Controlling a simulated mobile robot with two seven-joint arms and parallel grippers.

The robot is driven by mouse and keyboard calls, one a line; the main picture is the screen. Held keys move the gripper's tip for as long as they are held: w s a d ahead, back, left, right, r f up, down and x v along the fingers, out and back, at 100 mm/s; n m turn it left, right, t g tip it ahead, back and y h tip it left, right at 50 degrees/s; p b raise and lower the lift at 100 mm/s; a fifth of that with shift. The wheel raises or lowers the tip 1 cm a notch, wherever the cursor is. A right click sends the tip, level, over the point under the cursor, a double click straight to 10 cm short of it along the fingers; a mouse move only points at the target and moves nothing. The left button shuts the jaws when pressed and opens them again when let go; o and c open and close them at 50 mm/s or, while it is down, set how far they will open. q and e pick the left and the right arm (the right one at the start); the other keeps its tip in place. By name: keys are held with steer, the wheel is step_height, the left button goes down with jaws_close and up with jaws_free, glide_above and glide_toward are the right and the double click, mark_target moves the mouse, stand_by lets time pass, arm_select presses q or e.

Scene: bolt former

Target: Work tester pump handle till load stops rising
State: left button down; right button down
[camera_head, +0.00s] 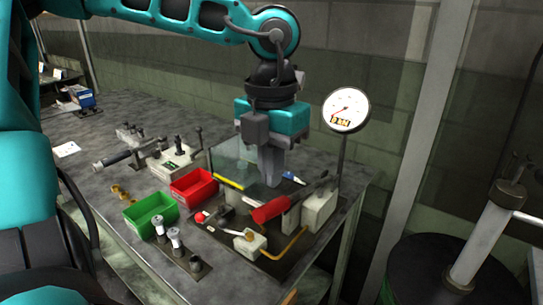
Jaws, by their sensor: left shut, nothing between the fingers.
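The tester's pump handle, a lever with a thick red grip (271,209), slopes from the grip up to the right towards a pale block (320,208). A round white dial gauge (346,110) stands on a post behind it. A small display on the dial seems to read 0 kN. My left gripper (271,183) points down above and just behind the red grip. Its fingers are shut with nothing between them. I cannot tell the exact gap, but it does not hold the grip. My right gripper is not in view.
A red bin (194,187) and a green bin (151,214) stand left of the tester. A clear panel (228,163) stands behind it. Metal fixtures (172,160) sit further left. A dark drum (435,270) is on the right, beyond the bench edge.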

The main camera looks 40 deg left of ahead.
mark_target(271, 203)
arm_select(q)
steer(key=shift+f+b, duration=0.3)
steer(key=shift+f, duration=0.9)
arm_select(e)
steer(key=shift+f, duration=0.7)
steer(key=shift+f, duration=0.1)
